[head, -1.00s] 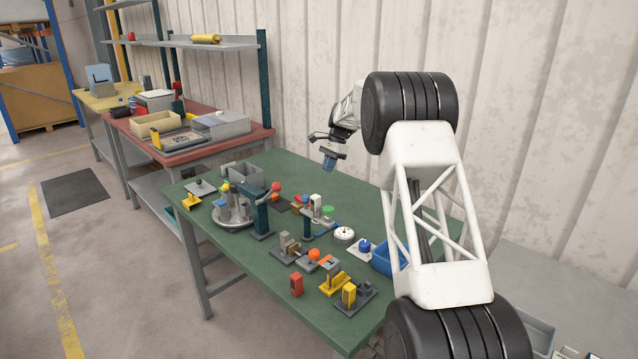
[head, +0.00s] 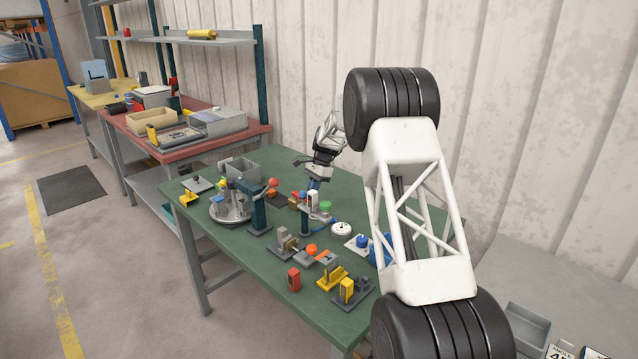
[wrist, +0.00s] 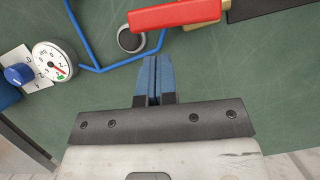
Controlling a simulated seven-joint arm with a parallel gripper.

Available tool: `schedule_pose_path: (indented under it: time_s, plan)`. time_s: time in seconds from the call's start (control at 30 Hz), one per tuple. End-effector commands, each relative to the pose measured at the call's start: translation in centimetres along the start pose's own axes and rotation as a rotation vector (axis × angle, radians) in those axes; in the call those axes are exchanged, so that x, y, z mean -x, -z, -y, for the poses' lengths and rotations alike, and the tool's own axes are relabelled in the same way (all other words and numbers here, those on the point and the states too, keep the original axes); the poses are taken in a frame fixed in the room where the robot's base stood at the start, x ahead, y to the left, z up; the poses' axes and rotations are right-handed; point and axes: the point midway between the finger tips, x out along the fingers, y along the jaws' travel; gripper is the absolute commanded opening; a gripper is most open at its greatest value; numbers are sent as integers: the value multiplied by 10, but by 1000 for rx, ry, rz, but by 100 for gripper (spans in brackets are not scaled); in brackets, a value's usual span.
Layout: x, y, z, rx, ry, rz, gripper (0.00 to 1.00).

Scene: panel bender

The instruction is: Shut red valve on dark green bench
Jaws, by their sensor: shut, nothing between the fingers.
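The dark green bench (head: 262,262) lies below.
A blue bent-wire loop (wrist: 97,67) and a dark ring (wrist: 131,41) lie close to the fingers. A round white gauge (wrist: 55,62) and blue knob (wrist: 18,74) are at left. Several fixtures crowd the bench, including a post with a red ball (head: 272,182).

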Motion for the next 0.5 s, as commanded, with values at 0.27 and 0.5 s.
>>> schedule_pose_path:
  time_s: [0.27, 0.5]
  plan:
    - [-8, -15, 0, -1, -2, 1, 0]
    - [-8, -16, 0, -1, -1, 1, 0]
